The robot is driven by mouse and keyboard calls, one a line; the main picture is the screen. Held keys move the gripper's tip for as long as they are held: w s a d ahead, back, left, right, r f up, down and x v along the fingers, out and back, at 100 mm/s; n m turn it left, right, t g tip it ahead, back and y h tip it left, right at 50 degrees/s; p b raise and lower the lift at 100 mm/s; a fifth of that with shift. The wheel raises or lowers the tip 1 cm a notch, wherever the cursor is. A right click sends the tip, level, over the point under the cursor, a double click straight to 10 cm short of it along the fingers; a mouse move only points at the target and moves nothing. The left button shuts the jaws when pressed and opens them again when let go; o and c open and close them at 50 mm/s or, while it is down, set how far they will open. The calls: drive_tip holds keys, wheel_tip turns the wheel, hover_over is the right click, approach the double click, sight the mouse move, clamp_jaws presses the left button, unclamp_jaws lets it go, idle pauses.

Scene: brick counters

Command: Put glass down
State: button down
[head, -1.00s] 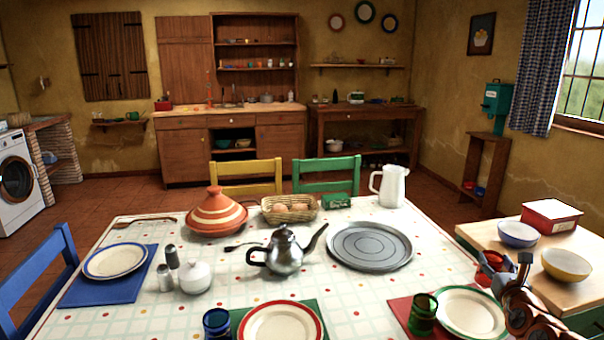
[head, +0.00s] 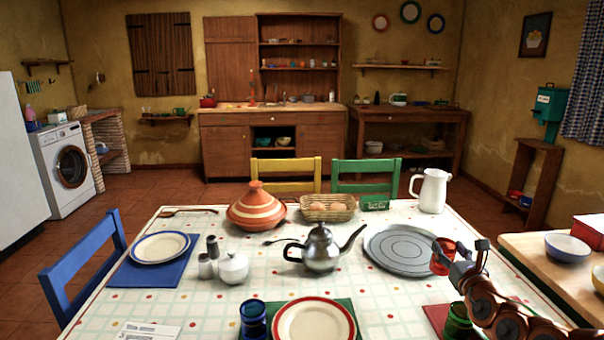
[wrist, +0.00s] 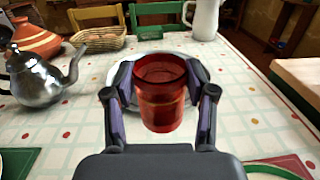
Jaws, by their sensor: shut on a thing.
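A red see-through glass (wrist: 161,105) is upright between the fingers of my gripper (wrist: 160,100) in the wrist view. In the head view the red glass (head: 443,256) shows at the end of my arm, with my gripper (head: 461,253) shut on it. It is over the table's right part, in front of the right edge of the grey round tray (head: 385,252). I cannot tell from the views whether its base touches the tablecloth (head: 395,302). The wrist view also shows the tray (wrist: 200,72) behind the glass.
A green glass (head: 457,318) and red placemat (head: 436,316) are at the front right, below my arm. A kettle (head: 320,252) stands left of the tray, and a white pitcher (head: 431,192) behind it. A blue glass (head: 253,318) and plate (head: 314,322) are at front.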

drive_tip(key=w+a+r+n+g+y, duration=0.15)
drive_tip(key=a+n+y, duration=0.4)
drive_tip(key=a, duration=2.05)
wheel_tip(320, 180, up, 13)
drive_tip(key=m+p, duration=0.1)
drive_tip(key=p, duration=1.2)
drive_tip(key=shift+w+d+r+y+p, duration=0.15)
drive_tip(key=shift+w+d+y+p, duration=0.05)
drive_tip(key=shift+d+y+p, duration=0.25)
drive_tip(key=shift+a+t, duration=0.15)
drive_tip(key=shift+t, duration=0.1)
